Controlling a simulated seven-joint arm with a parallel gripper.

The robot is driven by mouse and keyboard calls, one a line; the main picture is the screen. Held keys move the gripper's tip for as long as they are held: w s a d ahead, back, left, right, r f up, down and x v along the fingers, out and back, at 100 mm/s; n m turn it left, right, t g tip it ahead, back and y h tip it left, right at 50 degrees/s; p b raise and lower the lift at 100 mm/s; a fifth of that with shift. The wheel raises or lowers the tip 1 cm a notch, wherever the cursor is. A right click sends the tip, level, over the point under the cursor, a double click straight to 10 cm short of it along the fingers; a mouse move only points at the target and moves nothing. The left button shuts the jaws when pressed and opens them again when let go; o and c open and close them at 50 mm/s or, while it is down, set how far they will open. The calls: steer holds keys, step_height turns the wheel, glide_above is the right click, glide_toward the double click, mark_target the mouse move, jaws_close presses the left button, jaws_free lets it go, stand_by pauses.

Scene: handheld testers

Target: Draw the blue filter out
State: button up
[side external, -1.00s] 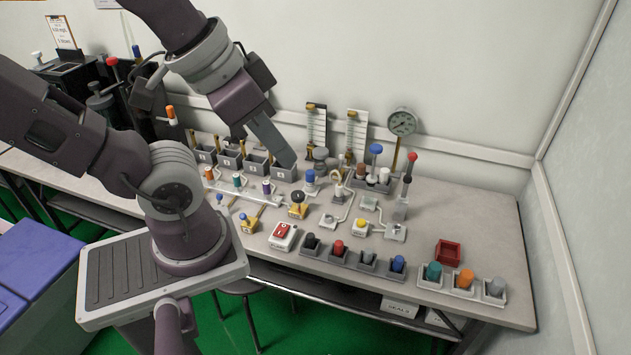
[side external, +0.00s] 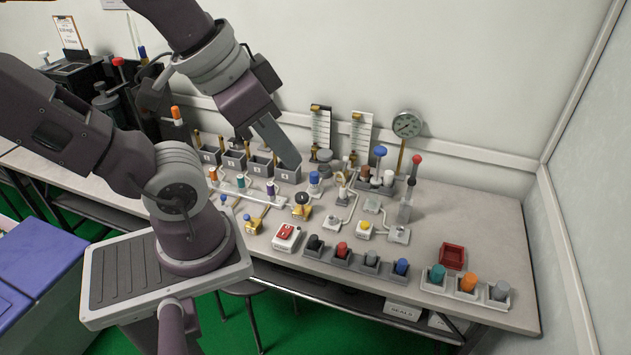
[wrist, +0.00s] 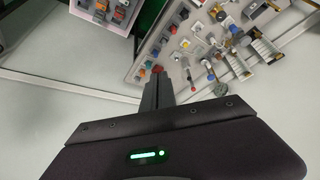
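Several blue pieces show in the side view, and I cannot tell for sure which is the blue filter. A blue cylinder (side external: 401,267) stands upright in the right slot of the front grey rack (side external: 333,262). A white piece with a blue cap (side external: 314,181) stands farther back. A blue round knob (side external: 380,152) tops a post at the back, and a small blue knob (side external: 247,218) is at the left. My gripper (side external: 291,162) is above the back left of the bench, apart from these pieces. Its fingers (wrist: 158,72) look shut together and empty in the wrist view.
A grey tray (side external: 432,286) with teal, orange and grey cylinders is at the front right, with a red open box (side external: 452,256) behind it. A pressure gauge (side external: 407,124) and tall gauge boards (side external: 320,128) stand at the back. The bench's right end (side external: 500,230) is bare.

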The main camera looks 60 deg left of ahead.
steer(key=o, duration=1)
steer(key=w+a+m, duration=0.1)
steer(key=w, duration=0.1)
steer(key=w+a+m+g+y, duration=0.1)
steer(key=w+a, duration=0.1)
steer(key=w, duration=0.1)
steer(key=w+a+m, duration=0.1)
steer(key=w, duration=0.1)
steer(key=shift+w+a+f+m+y, duration=0.1)
steer(key=shift+w+a+m+y, duration=0.2)
steer(key=shift+w, duration=0.05)
steer(key=shift+c, duration=0.2)
steer(key=m+g+h, duration=0.2)
steer(key=m+g, duration=0.3)
steer(key=m, duration=0.9)
glide_above(314, 173)
step_height(314, 173, down, 28)
steer(key=shift+r, duration=0.1)
step_height(314, 173, down, 7)
steer(key=shift+r, duration=0.1)
jaws_close()
